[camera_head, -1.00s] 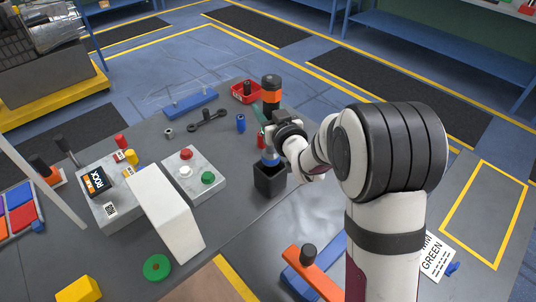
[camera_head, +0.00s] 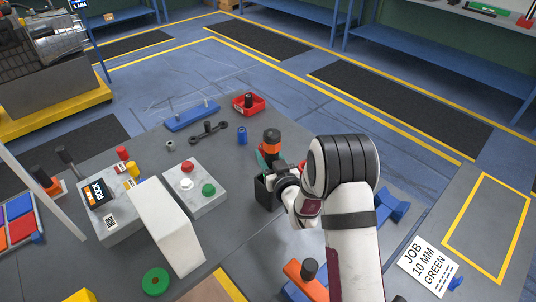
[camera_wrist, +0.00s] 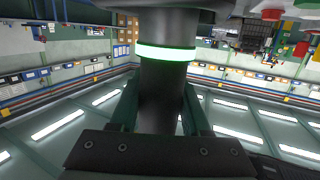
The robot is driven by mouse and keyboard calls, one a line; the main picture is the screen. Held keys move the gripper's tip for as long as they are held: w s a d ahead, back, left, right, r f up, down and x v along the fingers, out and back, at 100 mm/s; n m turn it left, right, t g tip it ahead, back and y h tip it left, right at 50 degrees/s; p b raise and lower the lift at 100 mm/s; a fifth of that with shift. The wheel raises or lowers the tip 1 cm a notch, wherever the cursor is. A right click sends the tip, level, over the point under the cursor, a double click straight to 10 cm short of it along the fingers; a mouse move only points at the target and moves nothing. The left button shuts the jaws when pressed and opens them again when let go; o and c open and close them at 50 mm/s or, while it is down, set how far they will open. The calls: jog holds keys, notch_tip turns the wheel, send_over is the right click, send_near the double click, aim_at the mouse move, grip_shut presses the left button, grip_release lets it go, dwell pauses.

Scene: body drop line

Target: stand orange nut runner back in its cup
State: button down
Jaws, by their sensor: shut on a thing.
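The orange nut runner (camera_head: 271,142) stands about upright in the head view, with a black top, an orange band and a teal part lower down. My gripper (camera_head: 272,168) is shut on it. In the wrist view, the runner's dark cylinder (camera_wrist: 162,95) with a glowing green ring is between the fingers (camera_wrist: 160,115). The black square cup (camera_head: 263,193) is directly below the runner, on the table. The runner's lower end is hidden by my gripper and the cup, so I cannot tell how far it is inside.
A grey button box (camera_head: 210,203) and a white slanted panel (camera_head: 165,225) stand left of the cup. An orange bar (camera_head: 300,280) lies in front.

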jog(key=shift+c, duration=1.8)
grip_release()
jog(key=shift+f, duration=0.1)
jog(key=shift+s+d+r, duration=0.15)
jog(key=shift+s+r, duration=0.05)
jog(key=shift+s, duration=0.05)
jog(key=v, duration=0.7)
